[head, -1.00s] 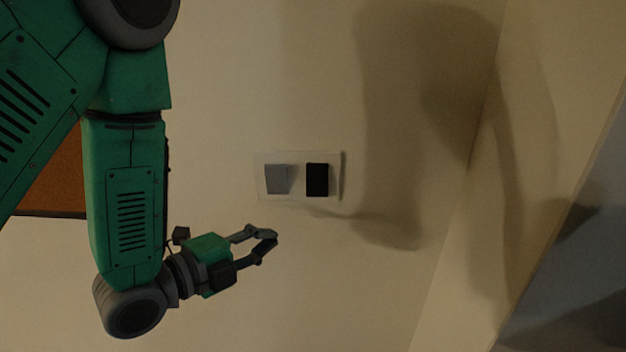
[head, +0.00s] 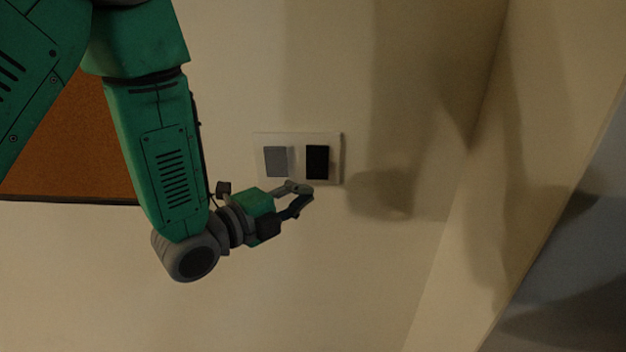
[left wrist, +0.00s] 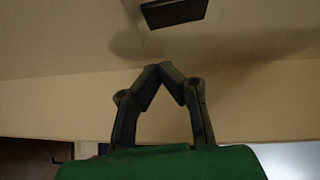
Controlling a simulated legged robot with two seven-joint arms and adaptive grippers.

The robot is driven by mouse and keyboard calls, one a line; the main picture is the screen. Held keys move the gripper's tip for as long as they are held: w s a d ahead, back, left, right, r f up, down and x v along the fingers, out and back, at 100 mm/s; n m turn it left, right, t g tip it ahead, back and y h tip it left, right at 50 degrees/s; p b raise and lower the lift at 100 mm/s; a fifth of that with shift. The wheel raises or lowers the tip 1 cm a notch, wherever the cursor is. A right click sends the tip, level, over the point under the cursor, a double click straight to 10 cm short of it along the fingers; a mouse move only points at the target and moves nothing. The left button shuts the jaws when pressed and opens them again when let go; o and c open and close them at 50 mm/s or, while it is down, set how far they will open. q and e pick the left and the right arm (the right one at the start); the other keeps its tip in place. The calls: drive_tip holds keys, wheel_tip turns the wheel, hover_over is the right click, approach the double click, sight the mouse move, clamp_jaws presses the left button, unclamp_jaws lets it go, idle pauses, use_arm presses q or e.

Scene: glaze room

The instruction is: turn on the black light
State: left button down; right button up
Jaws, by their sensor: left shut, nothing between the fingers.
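A pale switch plate (head: 297,138) on the wall carries two rockers side by side, a grey switch (head: 277,161) on the left and a black switch (head: 317,161) on the right. The black switch also shows at the top of the left wrist view (left wrist: 174,11). My left gripper (head: 309,192) is shut and empty, with its fingertips just below the black switch in the head view. In the left wrist view the fingertips (left wrist: 164,70) meet and appear apart from the switch. My right gripper is in neither view.
An orange-brown board (head: 70,150) with a dark lower edge hangs on the wall at the left, partly behind my arm. The wall meets a corner at the right (head: 470,190). The wall below the plate is bare.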

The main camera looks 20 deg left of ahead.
sight(321, 178)
use_arm(q)
drive_tip(key=shift+w+a+f+p, duration=0.1)
drive_tip(key=shift+w+p, duration=0.1)
drive_tip(key=shift+w, duration=0.75)
drive_tip(key=shift+w+d+f+p, duration=0.15)
drive_tip(key=shift+w+p, duration=0.1)
drive_tip(key=shift+w, duration=0.75)
drive_tip(key=shift+w+a+f+p, duration=0.1)
drive_tip(key=shift+w+a+p, duration=0.1)
drive_tip(key=shift+w, duration=0.75)
drive_tip(key=shift+w+f+b, duration=0.2)
drive_tip(key=shift+f+b, duration=0.1)
drive_tip(key=shift+b, duration=0.6)
drive_tip(key=shift+r+p, duration=0.2)
drive_tip(key=shift+p, duration=0.1)
